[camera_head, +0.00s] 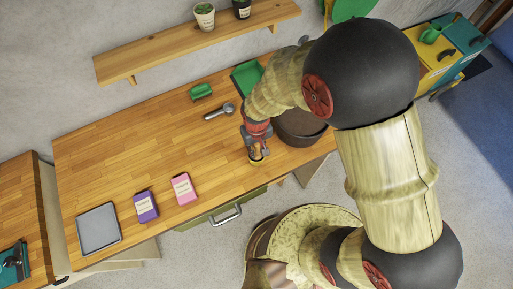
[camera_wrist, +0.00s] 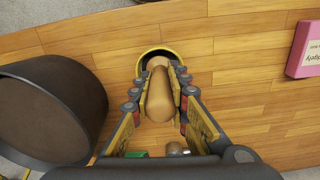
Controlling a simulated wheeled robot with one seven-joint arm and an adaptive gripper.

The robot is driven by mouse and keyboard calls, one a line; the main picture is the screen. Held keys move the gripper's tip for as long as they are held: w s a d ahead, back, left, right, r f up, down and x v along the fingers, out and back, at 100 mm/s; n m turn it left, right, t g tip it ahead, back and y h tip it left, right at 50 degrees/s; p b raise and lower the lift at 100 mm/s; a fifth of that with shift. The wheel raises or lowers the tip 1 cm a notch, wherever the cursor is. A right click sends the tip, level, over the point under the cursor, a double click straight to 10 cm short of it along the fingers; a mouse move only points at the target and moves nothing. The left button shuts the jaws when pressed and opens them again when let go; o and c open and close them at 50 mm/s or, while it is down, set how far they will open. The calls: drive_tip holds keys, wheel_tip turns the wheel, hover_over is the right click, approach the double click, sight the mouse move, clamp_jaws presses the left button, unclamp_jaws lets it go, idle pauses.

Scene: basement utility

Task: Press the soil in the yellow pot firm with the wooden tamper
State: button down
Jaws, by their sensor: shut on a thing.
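My gripper (camera_wrist: 160,75) is shut on the wooden tamper (camera_wrist: 159,98), a smooth tan piece with a rounded end, in the wrist view. Beyond the fingertips is the yellow pot, whose thin yellow rim (camera_wrist: 139,62) curves around the tamper's far end. The inside of the pot looks dark; its soil is mostly hidden by the tamper and fingers. I cannot tell whether the tamper touches the soil. In the head view my gripper (camera_head: 257,138) points down over the yellow pot (camera_head: 255,158) near the bench's front edge.
A large dark tub (camera_head: 300,128) of brown soil stands close beside my gripper. A metal scoop (camera_head: 219,111), a green scoop (camera_head: 202,91) and a green tray (camera_head: 247,76) lie behind. Pink (camera_head: 183,189) and purple (camera_head: 146,206) packets and a grey tray (camera_head: 98,229) lie left.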

idle(0.3)
drive_tip(key=shift+r+p, duration=2.4)
drive_tip(key=shift+r, duration=1.1)
drive_tip(key=shift+f, duration=0.1)
